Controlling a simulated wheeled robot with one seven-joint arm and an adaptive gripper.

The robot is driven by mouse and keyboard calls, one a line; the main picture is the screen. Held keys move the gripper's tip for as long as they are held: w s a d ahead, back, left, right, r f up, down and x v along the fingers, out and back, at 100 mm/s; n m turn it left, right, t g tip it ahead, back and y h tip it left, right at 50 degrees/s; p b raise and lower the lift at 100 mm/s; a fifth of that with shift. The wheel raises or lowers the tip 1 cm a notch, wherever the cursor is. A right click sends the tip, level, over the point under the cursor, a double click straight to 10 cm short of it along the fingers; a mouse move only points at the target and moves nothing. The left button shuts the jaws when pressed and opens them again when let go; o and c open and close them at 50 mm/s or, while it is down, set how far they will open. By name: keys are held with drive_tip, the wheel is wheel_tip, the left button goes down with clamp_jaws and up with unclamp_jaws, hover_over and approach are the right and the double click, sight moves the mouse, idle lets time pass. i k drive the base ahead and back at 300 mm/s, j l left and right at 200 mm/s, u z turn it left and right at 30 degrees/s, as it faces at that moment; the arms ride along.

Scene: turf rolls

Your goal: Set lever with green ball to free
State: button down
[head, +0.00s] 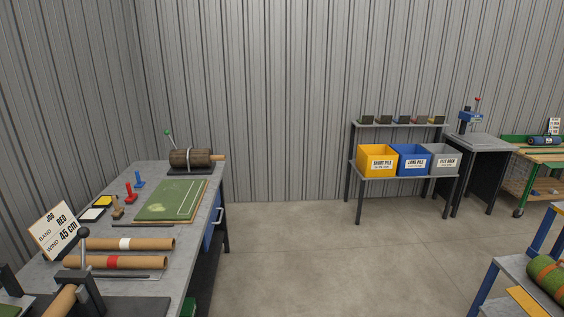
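The lever with the green ball (168,132) stands at the far end of the grey workbench on the left. Its thin stem leans a little to the left and rises behind the left end of a dark brown roller (190,158). The lever's foot is hidden behind the roller, and no free marking on it can be read. The roller lies sideways on a dark base, with a light band around it and a tan stub at its right end. My gripper is not in view.
The workbench (190,214) also holds a green turf board (171,200), red (130,192) and blue (139,179) stamp-like tools, two cardboard tubes (128,243), a job sign (54,229) and a dark-knobbed lever (83,233). Open floor (300,250) lies right of it. A bin shelf (400,176) stands farther back.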

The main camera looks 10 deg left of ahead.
sight(167, 132)
drive_tip(key=i+u, duration=0.2)
drive_tip(key=i, duration=0.45)
drive_tip(key=i+u, duration=0.25)
drive_tip(key=i, duration=0.4)
drive_tip(key=i+l+u, duration=0.2)
drive_tip(key=i, duration=0.45)
drive_tip(key=i+j+u, duration=0.1)
drive_tip(key=i+u, duration=0.25)
drive_tip(key=i, duration=0.25)
drive_tip(key=i+u, duration=0.35)
drive_tip(key=i, duration=0.3)
drive_tip(key=i+l+u, duration=0.35)
drive_tip(key=i, duration=0.25)
drive_tip(key=i+u, duration=0.1)
drive_tip(key=i, duration=0.25)
